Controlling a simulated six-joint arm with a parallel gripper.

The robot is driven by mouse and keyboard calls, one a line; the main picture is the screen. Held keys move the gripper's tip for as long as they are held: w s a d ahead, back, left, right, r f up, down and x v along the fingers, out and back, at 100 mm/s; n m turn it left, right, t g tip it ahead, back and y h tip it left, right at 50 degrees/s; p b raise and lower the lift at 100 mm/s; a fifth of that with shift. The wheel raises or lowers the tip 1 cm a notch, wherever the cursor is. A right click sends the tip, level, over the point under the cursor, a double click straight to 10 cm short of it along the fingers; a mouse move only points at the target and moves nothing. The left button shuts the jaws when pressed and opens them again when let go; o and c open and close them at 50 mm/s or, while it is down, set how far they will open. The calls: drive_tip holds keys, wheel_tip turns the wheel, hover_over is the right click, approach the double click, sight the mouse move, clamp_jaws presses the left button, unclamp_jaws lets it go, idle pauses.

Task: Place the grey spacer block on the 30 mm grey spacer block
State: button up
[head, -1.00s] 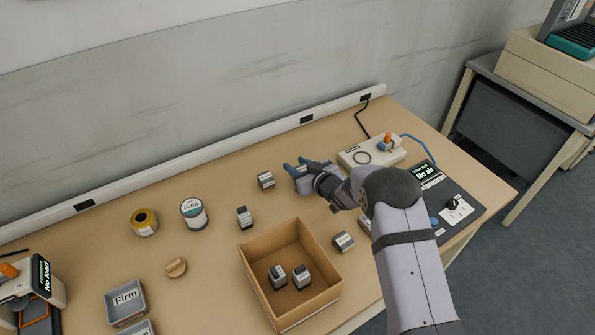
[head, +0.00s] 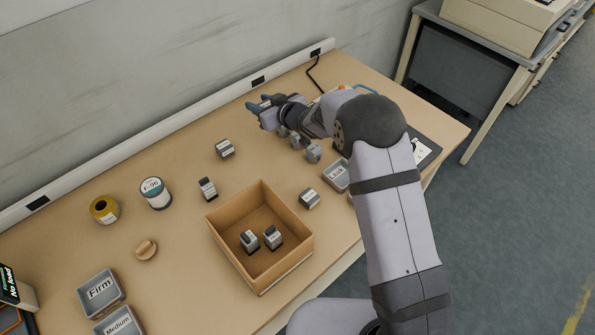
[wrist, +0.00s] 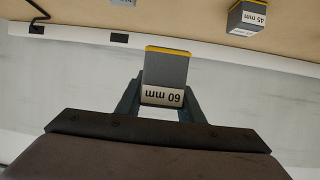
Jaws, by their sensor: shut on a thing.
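My gripper (head: 258,106) is raised near the wall at the back of the table. In the wrist view my gripper (wrist: 160,98) is shut on a grey spacer block (wrist: 166,70) with a yellow edge and a label reading 60 mm, upside down in the picture. Grey blocks stand on the table: one at the back (head: 224,149), one left of the box (head: 208,189), one right of the box (head: 309,199). Their labels are too small to read in the head view, so I cannot tell which is 30 mm. A block labelled 45 mm (wrist: 246,18) shows in the wrist view.
An open cardboard box (head: 222,222) holds two grey blocks. A yellow roll (head: 104,209), a white roll (head: 155,193), a round wooden piece (head: 146,250) and grey trays marked Firm (head: 101,290) and Medium (head: 121,325) are at left. Small grey shapes under my arm are unclear.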

drive_tip(key=w+d+r+m+t+h+p, duration=0.1)
drive_tip(key=w+d+r+p, duration=0.15)
drive_tip(key=d+r, duration=0.3)
drive_tip(key=s+d+f+m+h+p, duration=0.1)
drive_tip(key=s+d, duration=0.1)
drive_tip(key=d, duration=0.3)
drive_tip(key=s+d+f+p, duration=0.1)
drive_tip(key=s+d, duration=0.2)
drive_tip(key=d, duration=0.1)
drive_tip(key=s+n+y, duration=0.1)
drive_tip(key=s, duration=0.7)
drive_tip(key=s+a+f+n+g+y+p, duration=0.1)
drive_tip(key=s, duration=0.8)
drive_tip(key=shift+s+a+f+n+y, duration=0.2)
drive_tip(key=shift+a+f+n+y, duration=0.1)
drive_tip(key=shift+f, duration=0.15)
wheel_tip(320, 180, down, 6)
drive_tip(key=shift+p, duration=0.45)
